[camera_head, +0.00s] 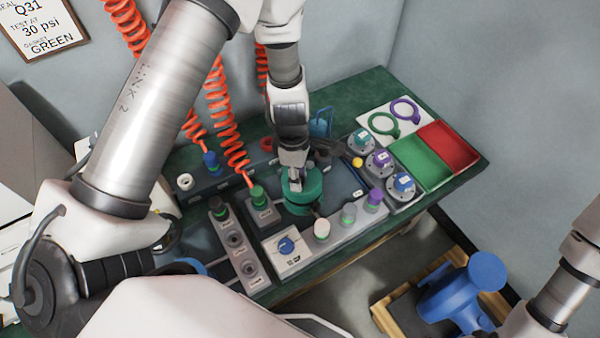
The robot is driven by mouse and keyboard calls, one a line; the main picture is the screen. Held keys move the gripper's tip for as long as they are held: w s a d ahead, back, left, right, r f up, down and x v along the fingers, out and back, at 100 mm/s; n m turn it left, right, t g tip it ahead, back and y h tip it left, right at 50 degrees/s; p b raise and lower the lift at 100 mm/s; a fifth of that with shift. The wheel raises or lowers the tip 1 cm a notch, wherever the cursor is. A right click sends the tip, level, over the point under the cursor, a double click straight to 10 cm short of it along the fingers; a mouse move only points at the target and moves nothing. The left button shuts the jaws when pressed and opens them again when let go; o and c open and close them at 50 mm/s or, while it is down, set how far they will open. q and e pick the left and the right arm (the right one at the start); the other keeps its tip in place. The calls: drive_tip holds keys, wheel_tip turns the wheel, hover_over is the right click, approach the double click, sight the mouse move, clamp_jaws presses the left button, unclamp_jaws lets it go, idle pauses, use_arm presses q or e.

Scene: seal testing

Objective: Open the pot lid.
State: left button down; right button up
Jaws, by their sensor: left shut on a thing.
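The green round pot (303,203) stands near the middle of the bench, among the fittings, with its lid on top or very close above it. My left gripper (293,178) points down from above and is shut at the top of the pot, on what looks like the pot lid (312,182). The gripper covers part of the lid, so I cannot tell whether the lid is seated or lifted. My right arm shows at the lower right edge, but its gripper is out of view.
Coiled orange hoses (226,130) hang behind. A panel with a blue knob (286,246) is in front. A blue flanged part (463,295) stands on a pallet below.

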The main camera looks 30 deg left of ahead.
use_arm(q)
drive_tip(key=a+r+h+p, duration=0.1)
drive_tip(key=p, duration=0.1)
drive_tip(key=w+a+r+g+h+p, duration=0.1)
drive_tip(key=p, duration=0.1)
drive_tip(key=shift+w+r, duration=0.15)
drive_tip(key=shift+w+a+r+g+h, duration=0.1)
drive_tip(key=shift+w+a+g+h, duration=0.15)
drive_tip(key=shift+a+h, duration=0.15)
drive_tip(key=shift+w+a+r+g+h, duration=0.1)
drive_tip(key=shift+w+a+g+h, duration=0.15)
drive_tip(key=shift+a+h, duration=0.15)
use_arm(e)
wheel_tip(320, 180, up, 6)
use_arm(q)
drive_tip(key=w+a+f+g+h+b, duration=0.2)
drive_tip(key=w+a+h+b, duration=0.2)
drive_tip(key=a+b, duration=0.4)
drive_tip(key=w+a, duration=0.1)
drive_tip(key=a, duration=0.1)
drive_tip(key=shift+w+a+b, duration=0.3)
drive_tip(key=shift+w+b, duration=0.05)
use_arm(e)
wheel_tip(320, 180, down, 9)
drive_tip(key=shift+a, duration=0.4)
use_arm(q)
drive_tip(key=shift+w+r, duration=0.1)
use_arm(e)
drive_tip(key=shift+w, duration=0.1)
